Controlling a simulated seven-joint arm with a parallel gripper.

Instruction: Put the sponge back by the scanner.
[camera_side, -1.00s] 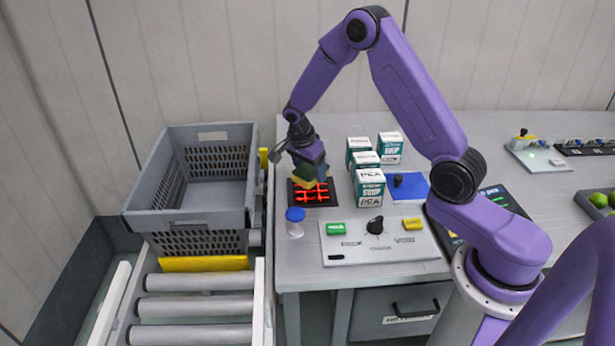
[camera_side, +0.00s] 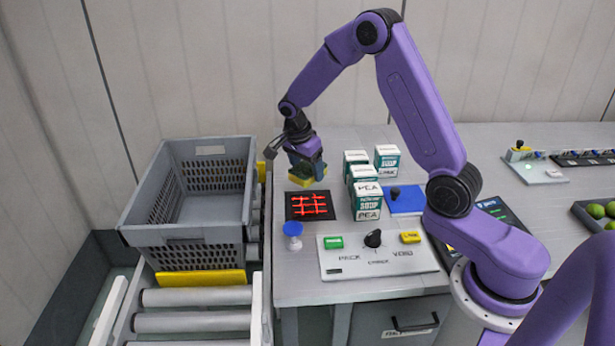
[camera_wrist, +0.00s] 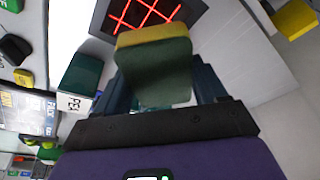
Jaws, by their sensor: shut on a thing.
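The sponge (camera_side: 303,181), yellow with a dark green side, is held in my gripper (camera_side: 306,167) near the back left of the table, just behind the scanner. In the wrist view the sponge (camera_wrist: 153,62) sits between the two fingers of my gripper (camera_wrist: 160,85), which are shut on it. The scanner (camera_side: 310,206) is a black square plate with a glowing red grid. It also shows at the top of the wrist view (camera_wrist: 112,22). I cannot tell whether the sponge touches the table.
Several soup cartons (camera_side: 367,193) stand right of the scanner. A blue-topped white item (camera_side: 293,232) and a button panel (camera_side: 350,262) are in front. A grey crate (camera_side: 190,232) stands on rollers at the left.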

